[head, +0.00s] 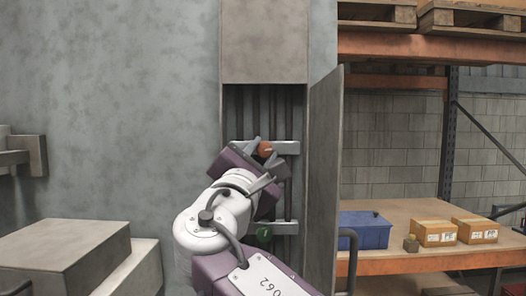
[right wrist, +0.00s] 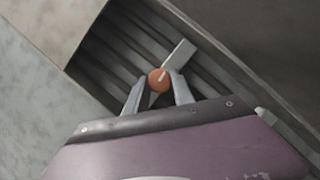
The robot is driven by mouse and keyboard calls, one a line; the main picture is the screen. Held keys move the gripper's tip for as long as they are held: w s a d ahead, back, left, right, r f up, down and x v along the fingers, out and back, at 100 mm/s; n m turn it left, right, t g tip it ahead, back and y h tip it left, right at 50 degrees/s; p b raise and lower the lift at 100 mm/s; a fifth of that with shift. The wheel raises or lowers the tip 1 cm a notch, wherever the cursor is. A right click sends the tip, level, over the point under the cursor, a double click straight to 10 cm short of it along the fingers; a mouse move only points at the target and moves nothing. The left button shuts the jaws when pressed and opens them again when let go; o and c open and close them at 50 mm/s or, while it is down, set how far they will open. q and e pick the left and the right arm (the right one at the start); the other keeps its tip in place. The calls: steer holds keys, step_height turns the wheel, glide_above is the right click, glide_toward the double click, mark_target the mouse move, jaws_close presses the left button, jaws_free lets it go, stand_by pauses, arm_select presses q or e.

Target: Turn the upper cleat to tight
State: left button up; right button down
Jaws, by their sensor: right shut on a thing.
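The upper cleat (head: 265,147) is an orange-red round knob on a grey crossbar (head: 287,148) inside the open wall recess. My right gripper (head: 264,152) is at it, with its fingers on either side of the knob. In the right wrist view, the fingers of my right gripper (right wrist: 159,88) are shut on the orange cleat (right wrist: 158,79), which has a pale line mark on its face. A lower green cleat (head: 264,235) sits on a second bar below, partly behind my right arm. My left gripper is not in view.
An open door panel (head: 325,180) stands at the right of the recess. A shelf (head: 400,215) at right holds a blue bin (head: 364,232), two cardboard boxes (head: 434,233) and a small brown item. Grey blocks (head: 65,245) stand at lower left.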

steer(key=m+g+p, duration=0.1)
steer(key=m, duration=0.1)
steer(key=m+h+p, duration=0.1)
steer(key=m, duration=0.2)
steer(key=shift+a+r+m+g+p, duration=0.2)
steer(key=shift+m+g+p, duration=0.1)
steer(key=shift+g+p, duration=0.1)
steer(key=m+g+p, duration=0.1)
steer(key=m+p, duration=0.1)
steer(key=m, duration=0.1)
steer(key=m+g+p, duration=0.1)
steer(key=m+p, duration=0.1)
steer(key=m, duration=0.1)
steer(key=shift+r+g+p, duration=0.2)
steer(key=shift+g+p, duration=0.1)
steer(key=shift+p, duration=0.1)
steer(key=m+g+p, duration=0.1)
steer(key=m+p, duration=0.1)
steer(key=m, duration=0.2)
steer(key=shift+d+y, duration=0.1)
steer(key=shift+y, duration=0.3)
steer(key=shift+m+g+y+p, duration=0.5)
steer(key=shift+m+y+p, duration=0.2)
steer(key=shift+m, duration=0.9)
steer(key=shift+f, duration=0.1)
steer(key=c, duration=1.1)
jaws_free()
steer(key=shift+s, duration=0.1)
steer(key=shift+o, duration=0.2)
